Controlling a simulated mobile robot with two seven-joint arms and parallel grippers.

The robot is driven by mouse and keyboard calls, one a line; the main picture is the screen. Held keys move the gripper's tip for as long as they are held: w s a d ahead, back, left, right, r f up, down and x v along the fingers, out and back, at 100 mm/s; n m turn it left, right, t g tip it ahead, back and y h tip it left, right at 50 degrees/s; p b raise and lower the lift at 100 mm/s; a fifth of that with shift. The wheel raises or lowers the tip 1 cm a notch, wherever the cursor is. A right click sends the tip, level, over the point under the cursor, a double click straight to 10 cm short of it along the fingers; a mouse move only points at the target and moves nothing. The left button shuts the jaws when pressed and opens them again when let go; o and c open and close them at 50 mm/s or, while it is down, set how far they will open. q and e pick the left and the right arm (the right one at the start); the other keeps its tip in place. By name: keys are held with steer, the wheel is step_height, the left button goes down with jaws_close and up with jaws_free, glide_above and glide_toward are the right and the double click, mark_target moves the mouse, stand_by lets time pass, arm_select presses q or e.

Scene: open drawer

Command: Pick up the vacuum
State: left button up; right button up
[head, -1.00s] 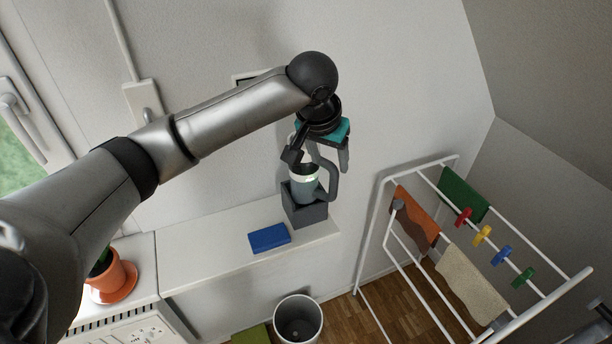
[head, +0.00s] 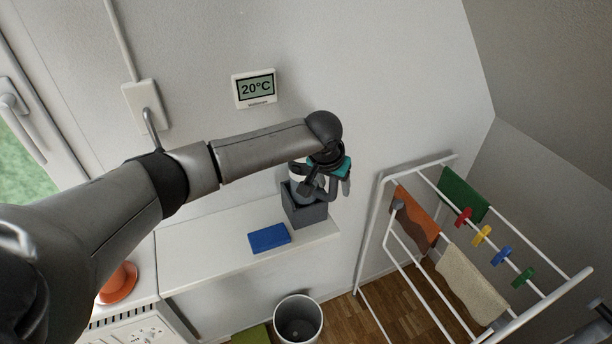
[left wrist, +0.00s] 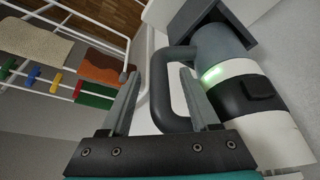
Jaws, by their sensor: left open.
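The vacuum (left wrist: 240,85) is a grey, white and black handheld unit with a loop handle (left wrist: 158,95) and a green light. It stands in a dark grey dock (head: 304,213) on the shelf; in the head view my left arm hides much of the vacuum (head: 296,171). My left gripper (left wrist: 160,76) is open at the handle. In the left wrist view one finger lies outside the loop and the other overlaps the loop's opening, with the grip bar between them. The head view shows the gripper (head: 338,190) beside the vacuum's upper part. My right gripper is not seen.
A blue box (head: 269,238) lies on the white shelf (head: 205,262) left of the dock. A drying rack (head: 384,225) with cloths and pegs stands at right. A bin (head: 298,322) is on the floor. A thermostat (head: 254,89) hangs on the wall.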

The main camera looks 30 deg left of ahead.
arm_select(q)
steer(key=shift+f, duration=0.1)
jaws_close()
stand_by(0.5)
steer(key=shift+w, duration=0.2)
